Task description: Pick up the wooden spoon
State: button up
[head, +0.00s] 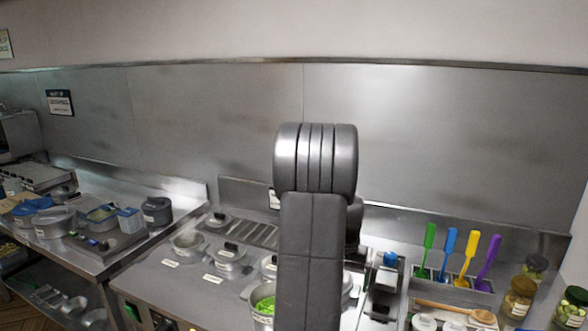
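The wooden spoon (484,318) lies on the steel counter at the lower right of the head view. Its round bowl end is to the right and its thin handle runs left and slightly back. It lies in front of a steel holder (461,291) with green, blue, yellow and purple-handled utensils. My arm rises through the middle of the view, left of the spoon. My gripper does not show, so I cannot tell its state.
Glass jars (518,297) stand right of the spoon. Several lidded pots (229,255) and an open pot with green food (264,302) stand left, partly behind my arm. A steel wall (430,130) closes off the back.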

aim_at(481, 315)
jog(key=k+l, duration=0.15)
jog(key=l, duration=0.2)
jog(key=k+l, duration=0.15)
jog(key=l, duration=0.25)
jog(key=k+l+z, duration=0.1)
jog(key=z, duration=0.25)
jog(key=l+z, duration=0.1)
jog(key=z, duration=0.5)
